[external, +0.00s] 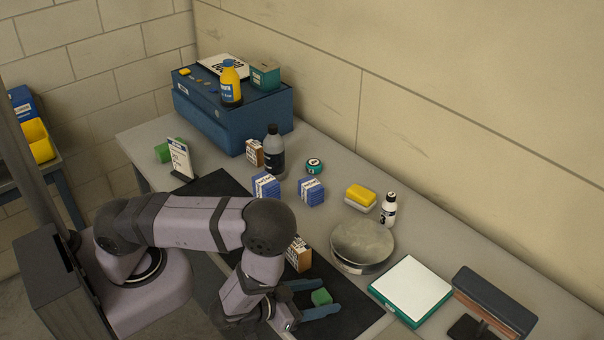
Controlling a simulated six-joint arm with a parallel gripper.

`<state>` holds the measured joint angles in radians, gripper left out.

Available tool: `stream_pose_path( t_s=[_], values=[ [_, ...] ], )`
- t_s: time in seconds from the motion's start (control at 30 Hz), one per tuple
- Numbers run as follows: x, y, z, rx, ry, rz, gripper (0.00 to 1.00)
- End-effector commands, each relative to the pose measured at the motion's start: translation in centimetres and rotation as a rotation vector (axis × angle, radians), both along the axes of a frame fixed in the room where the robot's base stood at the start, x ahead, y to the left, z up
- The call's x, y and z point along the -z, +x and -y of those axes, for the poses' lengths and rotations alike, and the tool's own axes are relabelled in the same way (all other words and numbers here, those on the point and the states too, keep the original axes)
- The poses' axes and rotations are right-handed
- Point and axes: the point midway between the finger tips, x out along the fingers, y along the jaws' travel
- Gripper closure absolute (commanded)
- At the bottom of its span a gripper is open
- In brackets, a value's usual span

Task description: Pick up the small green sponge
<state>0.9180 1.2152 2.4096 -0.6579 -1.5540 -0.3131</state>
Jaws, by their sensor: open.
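The small green sponge (321,297) lies on the dark mat (345,311) near the front of the bench. My gripper (322,298) is open, with one blue finger on the far side of the sponge and one on the near side. The sponge shows between the fingers near their tips. I cannot tell whether either finger touches it. Another green block (164,152) lies at the far left of the bench, partly behind a small upright sign (180,158).
A brown-and-white box (299,254) stands close behind my gripper. A round metal tin (362,244) and a white-topped green pad (411,290) are to the right. Blue boxes (311,191), a dark bottle (273,153) and a blue case (222,120) stand farther back.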

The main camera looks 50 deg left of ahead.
Motion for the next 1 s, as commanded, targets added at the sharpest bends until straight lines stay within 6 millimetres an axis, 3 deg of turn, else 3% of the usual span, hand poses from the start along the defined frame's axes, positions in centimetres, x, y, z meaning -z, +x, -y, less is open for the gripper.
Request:
stream_pose_path(
  t_s=[0.33,0.53,1.0],
  values=[
    [0.19,0.51,0.13,0.001,0.001,0.000,0.42],
    [0.20,0.49,0.12,0.001,0.001,0.000,0.85],
    [-0.08,0.49,0.13,0.001,0.001,0.000,0.86]
  ],
)
